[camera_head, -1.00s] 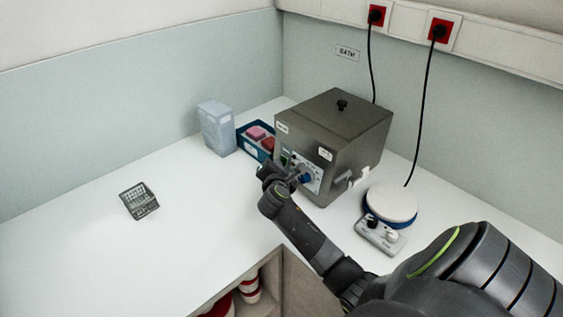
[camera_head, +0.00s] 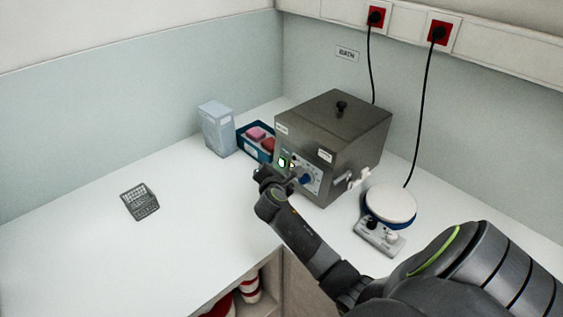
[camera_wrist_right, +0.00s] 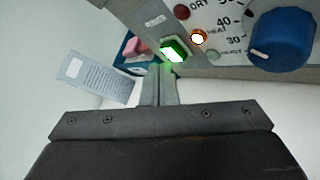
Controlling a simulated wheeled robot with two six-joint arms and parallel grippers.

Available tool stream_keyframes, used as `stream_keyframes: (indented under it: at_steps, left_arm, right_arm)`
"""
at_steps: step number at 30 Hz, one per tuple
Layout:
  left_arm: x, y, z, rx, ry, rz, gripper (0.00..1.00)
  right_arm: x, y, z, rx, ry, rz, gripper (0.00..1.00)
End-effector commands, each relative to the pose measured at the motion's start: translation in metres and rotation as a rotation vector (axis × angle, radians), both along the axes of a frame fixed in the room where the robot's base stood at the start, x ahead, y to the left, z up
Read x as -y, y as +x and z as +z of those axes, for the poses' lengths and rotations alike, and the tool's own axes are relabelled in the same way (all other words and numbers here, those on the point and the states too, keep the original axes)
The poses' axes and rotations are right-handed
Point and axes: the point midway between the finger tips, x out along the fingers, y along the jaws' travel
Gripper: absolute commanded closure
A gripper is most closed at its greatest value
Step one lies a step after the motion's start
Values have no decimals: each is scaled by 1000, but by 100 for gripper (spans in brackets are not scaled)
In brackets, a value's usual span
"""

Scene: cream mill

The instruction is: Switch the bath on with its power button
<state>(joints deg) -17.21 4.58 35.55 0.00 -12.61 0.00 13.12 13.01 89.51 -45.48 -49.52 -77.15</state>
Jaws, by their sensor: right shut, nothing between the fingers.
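The bath (camera_head: 335,135) is a grey metal box with a black-knobbed lid, standing on the counter against the wall. Its power button (camera_head: 283,161) on the front panel glows green; it also shows lit in the right wrist view (camera_wrist_right: 173,50). An orange heat lamp (camera_wrist_right: 198,37) glows beside it, and the red lamp (camera_wrist_right: 182,12) looks dark. A blue dial (camera_wrist_right: 283,42) sits to the right. My right gripper (camera_wrist_right: 160,75) is shut and empty, its fingertips just below the green button; contact cannot be told. My left gripper is not in view.
A stirrer with a white round plate (camera_head: 391,203) stands right of the bath. A blue tray (camera_head: 247,146) with pink and red items and a pale box (camera_head: 217,129) stand to the left. A dark rack (camera_head: 139,202) lies on the otherwise clear left counter.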

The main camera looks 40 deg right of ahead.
Motion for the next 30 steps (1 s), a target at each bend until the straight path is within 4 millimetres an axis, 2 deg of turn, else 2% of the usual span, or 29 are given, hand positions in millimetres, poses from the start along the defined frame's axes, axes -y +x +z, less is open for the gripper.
stream_keyframes:
  at_steps: [12, 24, 30]
  left_arm:
    - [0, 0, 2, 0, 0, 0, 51]
    - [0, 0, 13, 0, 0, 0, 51]
    - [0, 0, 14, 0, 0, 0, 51]
  right_arm:
    - [-5, -1, 1, 0, 1, 1, 100]
    - [-43, -3, 7, 0, 2, 1, 100]
    - [-52, -4, 8, 0, 1, 1, 100]
